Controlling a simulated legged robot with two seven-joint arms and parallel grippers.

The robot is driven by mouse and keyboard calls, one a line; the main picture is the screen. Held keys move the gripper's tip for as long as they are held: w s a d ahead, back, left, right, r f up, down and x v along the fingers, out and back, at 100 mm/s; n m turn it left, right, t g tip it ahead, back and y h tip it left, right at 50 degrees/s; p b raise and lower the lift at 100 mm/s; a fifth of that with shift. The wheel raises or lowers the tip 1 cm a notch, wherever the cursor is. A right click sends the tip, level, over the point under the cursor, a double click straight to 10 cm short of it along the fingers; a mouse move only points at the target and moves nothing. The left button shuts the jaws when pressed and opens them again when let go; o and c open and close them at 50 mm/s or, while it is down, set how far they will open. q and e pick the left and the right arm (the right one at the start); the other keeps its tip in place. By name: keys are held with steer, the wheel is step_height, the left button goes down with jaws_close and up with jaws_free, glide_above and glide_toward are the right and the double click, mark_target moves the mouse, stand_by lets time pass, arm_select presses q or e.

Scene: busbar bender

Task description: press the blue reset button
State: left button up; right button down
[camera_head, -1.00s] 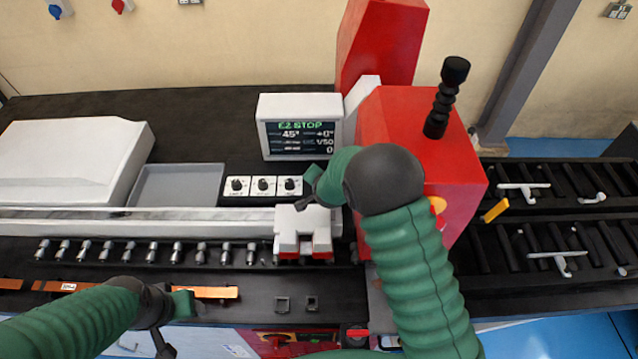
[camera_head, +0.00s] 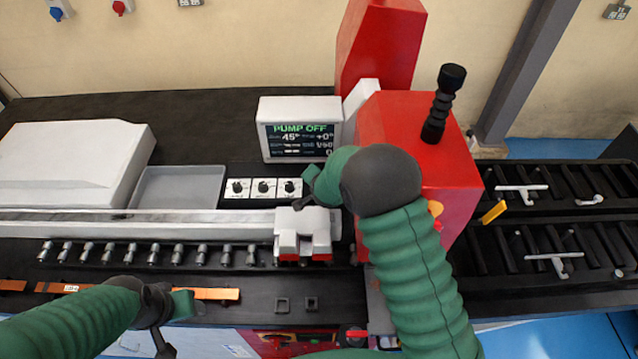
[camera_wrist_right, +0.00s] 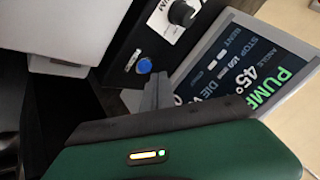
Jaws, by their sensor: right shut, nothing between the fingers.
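The blue reset button (camera_wrist_right: 144,66) shows in the right wrist view, on a dark panel beside a white knob plate. I cannot make it out in the head view, where my right gripper and arm cover that area. My right gripper (camera_head: 299,206) is shut and empty, just right of the knob row. Its grey fingertips show in the right wrist view (camera_wrist_right: 157,85), close beside the button; I cannot tell whether they touch it. The display (camera_head: 300,140) reads "PUMP OFF". My left gripper (camera_head: 164,345) is low at the left, over the machine's front edge; its jaw opening is unclear.
Three black knobs on white plates (camera_head: 263,188) sit left of my right gripper. A white and red clamp block (camera_head: 303,240) lies just below it. The red machine head (camera_head: 445,150) with a black lever stands to the right. A copper bar (camera_head: 218,294) lies near my left gripper.

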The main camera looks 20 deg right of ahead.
step_height(320, 180, up, 5)
steer(key=p, duration=0.4)
steer(key=shift+w, duration=0.1)
stand_by(0.4)
steer(key=shift+f, duration=0.1)
stand_by(0.3)
